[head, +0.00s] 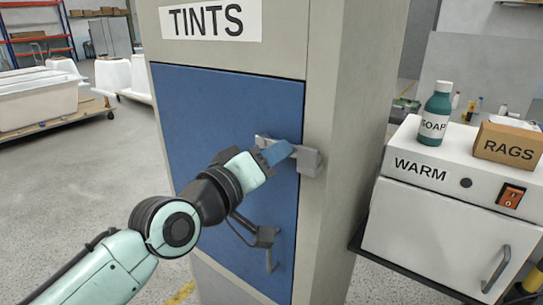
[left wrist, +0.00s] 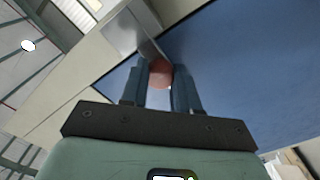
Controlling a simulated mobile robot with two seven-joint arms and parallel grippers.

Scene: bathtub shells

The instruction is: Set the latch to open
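The latch (head: 308,161) is a grey metal bar and block at the right edge of a blue door (head: 225,108) on the cabinet marked TINTS. The bar reaches across from the door to the block on the frame. My left gripper (head: 275,153) is at the latch, its fingers in front of the bar. My right gripper is not in view.
To the right stands a white cabinet marked WARM (head: 440,215), with a soap bottle (head: 435,115) and a rags box (head: 508,144) on top. White tubs (head: 38,95) stand far left; floor between is clear.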

